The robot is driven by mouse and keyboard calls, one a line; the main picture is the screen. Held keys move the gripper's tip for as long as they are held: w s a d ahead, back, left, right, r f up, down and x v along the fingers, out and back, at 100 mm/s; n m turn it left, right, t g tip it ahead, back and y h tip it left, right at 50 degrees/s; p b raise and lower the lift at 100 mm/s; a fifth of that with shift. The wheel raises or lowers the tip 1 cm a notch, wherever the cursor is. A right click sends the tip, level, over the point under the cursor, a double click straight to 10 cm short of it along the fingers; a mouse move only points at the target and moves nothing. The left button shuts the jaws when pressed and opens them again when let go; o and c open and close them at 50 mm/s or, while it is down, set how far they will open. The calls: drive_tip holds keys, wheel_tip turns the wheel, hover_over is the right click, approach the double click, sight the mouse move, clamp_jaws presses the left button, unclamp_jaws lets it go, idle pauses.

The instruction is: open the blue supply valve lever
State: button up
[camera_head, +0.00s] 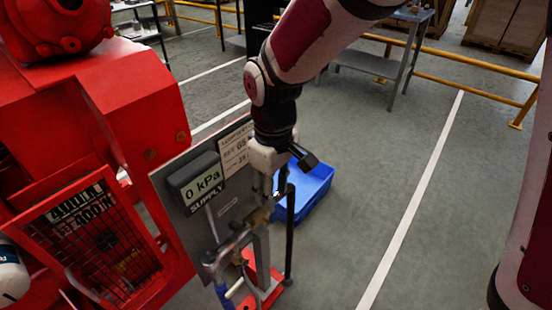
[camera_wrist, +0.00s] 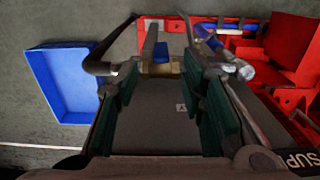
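My gripper (camera_head: 277,190) points down beside the right edge of the grey supply panel (camera_head: 226,215). In the wrist view, my gripper (camera_wrist: 157,68) has its two green-padded fingers apart, with a wide gap between them. A brass valve body (camera_wrist: 152,68) with a small blue part (camera_wrist: 161,54), likely the lever, shows in that gap near the fingertips. I cannot tell whether a finger touches it. In the head view the brass fitting (camera_head: 258,217) sits just below the fingers. The lever itself is not clear there, hidden by the gripper and pipework.
The panel carries a display (camera_head: 197,184) reading "0 kPa" above the word SUPPLY. A dark upright post (camera_head: 290,235) stands close right of the valve. A blue tray (camera_head: 313,191) lies on the floor behind. The red pumpset (camera_head: 110,110) fills the left. Floor to the right is clear.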

sight(274, 220)
wheel_tip(274, 220, down, 6)
drive_tip(key=shift+f+b, duration=0.25)
drive_tip(key=shift+b, duration=0.35)
clamp_jaws()
